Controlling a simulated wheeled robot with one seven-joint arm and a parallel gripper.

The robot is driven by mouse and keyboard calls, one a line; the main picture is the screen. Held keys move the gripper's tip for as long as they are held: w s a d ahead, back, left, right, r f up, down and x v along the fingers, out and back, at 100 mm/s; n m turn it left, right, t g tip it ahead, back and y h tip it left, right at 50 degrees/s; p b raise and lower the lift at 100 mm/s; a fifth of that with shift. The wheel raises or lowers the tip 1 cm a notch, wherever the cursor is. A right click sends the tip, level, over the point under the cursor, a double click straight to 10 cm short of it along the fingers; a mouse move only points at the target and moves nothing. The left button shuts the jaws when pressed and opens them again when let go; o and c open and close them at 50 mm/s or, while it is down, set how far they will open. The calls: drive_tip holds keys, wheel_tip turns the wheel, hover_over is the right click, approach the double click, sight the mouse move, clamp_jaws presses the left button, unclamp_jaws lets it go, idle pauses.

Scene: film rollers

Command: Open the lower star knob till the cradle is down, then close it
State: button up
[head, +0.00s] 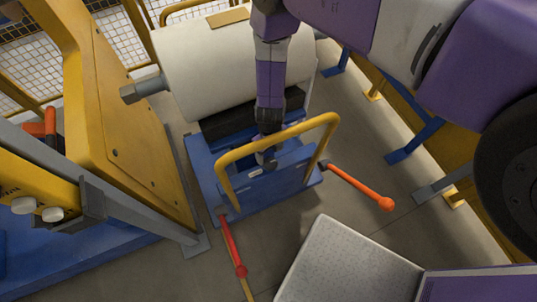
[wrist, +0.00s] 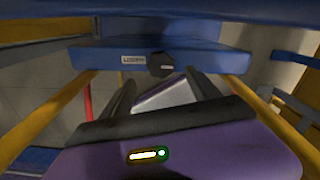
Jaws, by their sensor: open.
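The lower star knob (wrist: 161,66) is a small dark knob on a blue panel (wrist: 210,60), beside a pale label (wrist: 133,60), in the wrist view. My gripper (wrist: 162,84) is open, its two dark fingers either side of the line to the knob. The knob appears just beyond the fingertips; I cannot tell whether they touch it. In the head view my gripper (head: 267,160) reaches down inside the yellow handle of the blue cart (head: 205,185), and the knob is not clear there. The cradle (head: 230,122) is dark and sits under the big cream roll (head: 200,65); any gap between them is unclear.
The yellow handle (head: 275,136) arches around my wrist. Two levers with orange-red ends, one left (head: 231,246) and one right (head: 358,186), stick out from the cart. A yellow machine frame (head: 115,130) stands close on the left.

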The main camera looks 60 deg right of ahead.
sight(270, 162)
drive_tip(key=shift+f+b, duration=0.7)
drive_tip(key=shift+f, duration=2.85)
drive_tip(key=shift+c, duration=0.2)
drive_tip(key=c, duration=1.3)
